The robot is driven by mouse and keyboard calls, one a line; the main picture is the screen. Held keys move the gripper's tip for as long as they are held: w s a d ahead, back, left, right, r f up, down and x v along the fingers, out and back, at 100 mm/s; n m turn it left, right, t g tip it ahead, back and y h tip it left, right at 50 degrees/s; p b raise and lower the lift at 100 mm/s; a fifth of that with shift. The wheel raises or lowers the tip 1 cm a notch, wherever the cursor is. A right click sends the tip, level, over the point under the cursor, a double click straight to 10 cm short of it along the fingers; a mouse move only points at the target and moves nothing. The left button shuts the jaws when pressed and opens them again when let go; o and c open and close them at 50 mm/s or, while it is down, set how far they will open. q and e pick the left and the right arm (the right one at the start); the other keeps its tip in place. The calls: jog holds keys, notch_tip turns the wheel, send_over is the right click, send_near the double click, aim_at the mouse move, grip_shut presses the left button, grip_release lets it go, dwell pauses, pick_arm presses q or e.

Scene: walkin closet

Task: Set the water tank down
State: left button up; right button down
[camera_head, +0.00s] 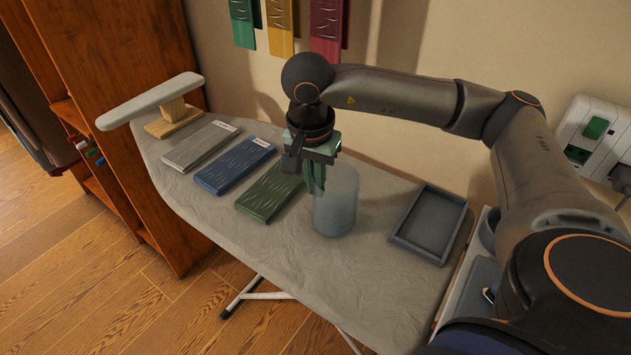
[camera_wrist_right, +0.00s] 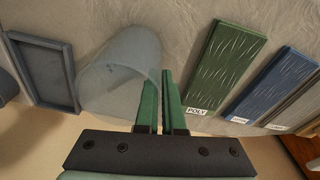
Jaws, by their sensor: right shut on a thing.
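The water tank (camera_head: 336,205) is a clear, bluish cylinder, upright over the ironing board between the green panel and the grey tray. It also shows in the right wrist view (camera_wrist_right: 112,75), at the left of the fingers. My right gripper (camera_head: 316,180) points down at the tank's upper left side. Its two green fingers (camera_wrist_right: 164,100) are shut on the tank's wall near the rim, with a narrow gap between them. The tank's base looks at or very close to the board; I cannot tell if it touches. My left gripper is not in view.
The ironing board (camera_head: 290,285) holds a grey tray (camera_head: 429,225) right of the tank. Green (camera_head: 270,192), blue (camera_head: 234,166) and grey (camera_head: 200,146) panels lie to its left, near a sleeve board (camera_head: 150,100). The board's front middle is clear.

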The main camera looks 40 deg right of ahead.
jog(key=c, duration=1)
grip_release()
jog(key=shift+f, duration=0.1)
jog(key=shift+c, duration=0.2)
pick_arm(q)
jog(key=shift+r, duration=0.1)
pick_arm(e)
jog(key=shift+r+p, duration=0.25)
jog(key=shift+p, duration=0.05)
pick_arm(q)
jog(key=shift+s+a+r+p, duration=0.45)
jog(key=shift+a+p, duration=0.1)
jog(key=shift+p, duration=0.3)
pick_arm(e)
notch_tip(320, 180, up, 12)
jog(key=a, duration=0.1)
jog(key=shift+s+a+f, duration=0.15)
jog(key=shift+s+a, duration=0.05)
jog(key=shift+s, duration=0.15)
